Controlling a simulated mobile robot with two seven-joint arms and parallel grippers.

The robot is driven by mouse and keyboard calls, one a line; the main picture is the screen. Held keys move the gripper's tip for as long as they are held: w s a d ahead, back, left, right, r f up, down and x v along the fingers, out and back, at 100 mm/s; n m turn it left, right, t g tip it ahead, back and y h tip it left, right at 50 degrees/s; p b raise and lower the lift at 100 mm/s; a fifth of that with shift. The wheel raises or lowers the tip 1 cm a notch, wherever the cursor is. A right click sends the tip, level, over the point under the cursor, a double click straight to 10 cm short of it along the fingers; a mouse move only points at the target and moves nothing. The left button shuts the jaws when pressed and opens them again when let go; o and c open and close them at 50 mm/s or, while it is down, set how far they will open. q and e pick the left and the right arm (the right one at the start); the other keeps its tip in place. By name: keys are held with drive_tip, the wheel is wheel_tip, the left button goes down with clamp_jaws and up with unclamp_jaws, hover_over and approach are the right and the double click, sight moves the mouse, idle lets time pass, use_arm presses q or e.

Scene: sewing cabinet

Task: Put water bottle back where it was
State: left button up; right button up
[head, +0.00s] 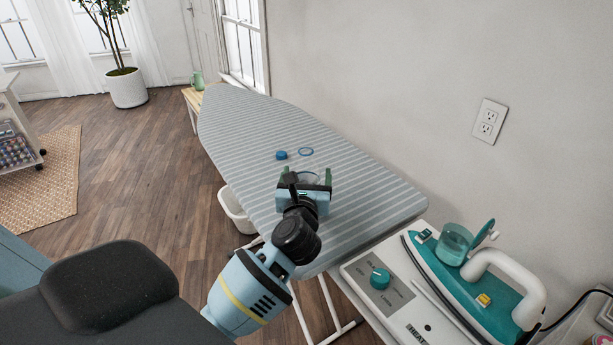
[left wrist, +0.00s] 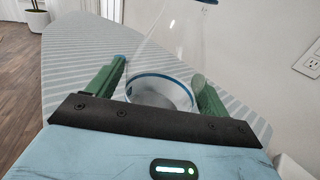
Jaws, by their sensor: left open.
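The water bottle (left wrist: 165,60) is clear with blue bands. In the left wrist view it stands between the green fingers of my left gripper (left wrist: 162,86); its top runs out of frame. In the head view my left gripper (head: 307,175) is low over the ironing board (head: 370,190), its fingers apart on either side of the clear bottle. A blue ring (head: 305,151) and a small blue piece (head: 281,155) show just past the fingers; I cannot tell if both belong to the bottle. The fingers look open, not clamped. My right gripper is out of view.
A teal and white iron (head: 470,270) sits on its station at the lower right, beside the board. A green mug (head: 197,81) is on a wooden surface behind the board. A white basket (head: 236,210) is on the floor. The far half of the board is clear.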

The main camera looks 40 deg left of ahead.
use_arm(q)
drive_tip(key=shift+r, duration=0.1)
drive_tip(key=shift+r, duration=0.2)
drive_tip(key=v, duration=1.2)
drive_tip(key=shift+b, duration=0.35)
